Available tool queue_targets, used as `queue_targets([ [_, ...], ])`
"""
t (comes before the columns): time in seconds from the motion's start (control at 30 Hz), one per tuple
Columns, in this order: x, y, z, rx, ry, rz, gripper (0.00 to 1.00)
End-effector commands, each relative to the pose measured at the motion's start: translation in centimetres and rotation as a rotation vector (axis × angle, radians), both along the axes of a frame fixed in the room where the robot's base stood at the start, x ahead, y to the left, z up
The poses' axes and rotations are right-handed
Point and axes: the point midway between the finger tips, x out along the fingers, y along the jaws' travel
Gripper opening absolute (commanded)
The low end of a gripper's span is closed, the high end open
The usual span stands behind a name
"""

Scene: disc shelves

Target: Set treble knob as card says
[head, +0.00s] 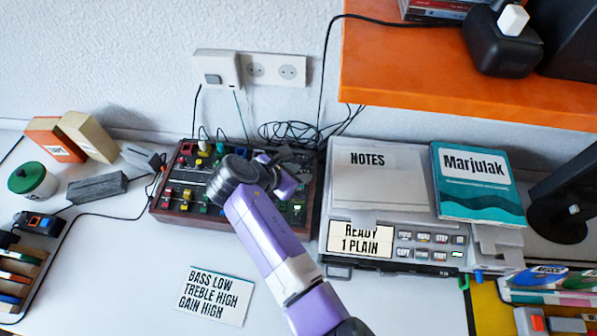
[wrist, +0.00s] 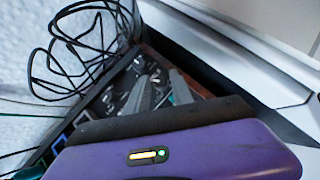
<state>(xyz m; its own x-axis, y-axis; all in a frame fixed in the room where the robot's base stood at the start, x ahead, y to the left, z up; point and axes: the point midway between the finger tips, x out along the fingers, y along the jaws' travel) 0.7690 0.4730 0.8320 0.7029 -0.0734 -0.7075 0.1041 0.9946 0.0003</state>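The card (head: 214,295) lies on the white table and reads "BASS LOW, TREBLE HIGH, GAIN HIGH". The mixer (head: 192,212) is a dark panel in a brown frame, with coloured sliders, buttons and several knobs. Its far right corner, with dark knobs that have pale marks, shows in the wrist view (wrist: 118,92). My gripper (head: 290,156) is over the far right part of the panel. In the wrist view its fingers (wrist: 160,92) stand apart, with a bit of teal between them. I cannot tell whether they touch a knob. My arm hides the panel's middle, and I cannot read the knob labels.
A grey device (head: 345,205) with "NOTES" and "READY 1 PLAIN" labels stands close right of the mixer. The Marjulak book (head: 478,183) lies on it. Black cables (head: 285,132) coil behind the mixer. An orange shelf (head: 400,65) overhangs at the back right. The front table is clear around the card.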

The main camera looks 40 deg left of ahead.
Motion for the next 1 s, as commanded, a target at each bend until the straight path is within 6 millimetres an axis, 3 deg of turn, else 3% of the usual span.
queue_targets([
  [0.1,-0.01,0.01,0.03,0.000,0.000,0.000,0.24],
  [0.23,-0.02,0.01,0.04,0.000,0.000,0.000,0.00],
  [0.5,0.04,0.15,-0.04,-0.002,-0.001,-0.028,0.00],
  [1.0,0.24,0.52,-0.17,0.001,-0.002,-0.385,0.00],
])
